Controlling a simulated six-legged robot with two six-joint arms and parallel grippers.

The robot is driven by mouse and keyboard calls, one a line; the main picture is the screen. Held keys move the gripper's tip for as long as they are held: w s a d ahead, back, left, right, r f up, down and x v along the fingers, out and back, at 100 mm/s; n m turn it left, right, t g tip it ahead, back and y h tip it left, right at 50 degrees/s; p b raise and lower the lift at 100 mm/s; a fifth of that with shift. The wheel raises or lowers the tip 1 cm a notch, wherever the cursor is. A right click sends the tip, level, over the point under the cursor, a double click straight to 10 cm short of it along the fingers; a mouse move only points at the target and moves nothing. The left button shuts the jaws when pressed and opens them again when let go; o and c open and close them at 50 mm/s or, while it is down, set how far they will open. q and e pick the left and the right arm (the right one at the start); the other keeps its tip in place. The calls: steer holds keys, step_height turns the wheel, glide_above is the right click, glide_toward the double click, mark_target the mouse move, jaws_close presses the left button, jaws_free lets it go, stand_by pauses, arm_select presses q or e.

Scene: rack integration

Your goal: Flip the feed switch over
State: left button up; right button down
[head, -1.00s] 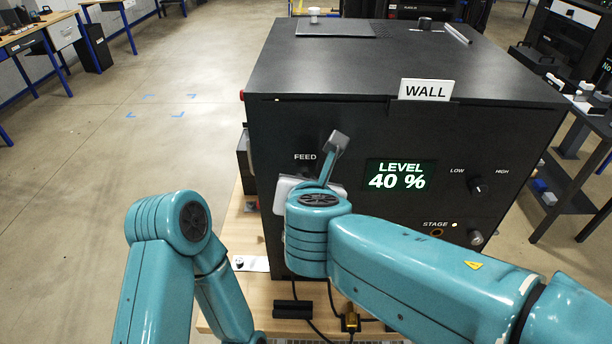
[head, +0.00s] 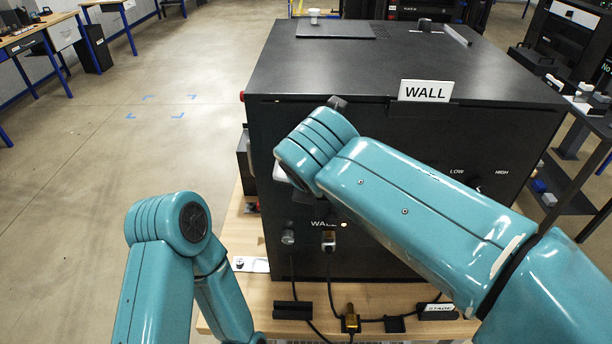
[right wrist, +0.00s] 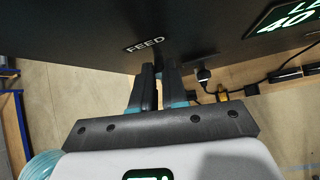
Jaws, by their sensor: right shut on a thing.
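My right gripper (right wrist: 159,76) is at the black front panel in the right wrist view, its two dark fingers reaching up just below the white FEED label (right wrist: 144,45). The fingers are shut on a small dark piece there, the feed switch by its place. The switch is mostly hidden by the fingertips and dark against the panel, so its tilt cannot be told. In the head view my right arm covers the FEED area and the gripper. My left arm is bent at the lower left; its gripper is not visible.
The black machine (head: 330,70) stands on a wooden bench (head: 250,290) with cables along its front. A WALL sign (head: 426,90) stands on its top edge. The level display (right wrist: 290,22) is partly visible. A socket or plug (head: 328,240) is below my arm. Open floor lies left.

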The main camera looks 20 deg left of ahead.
steer(key=shift+r, duration=0.25)
steer(key=c, duration=1.3)
jaws_free()
steer(key=shift+o, duration=0.8)
steer(key=shift+f, duration=0.15)
steer(key=b+v, duration=0.1)
steer(key=v, duration=1.5)
steer(key=shift+s+d, duration=0.1)
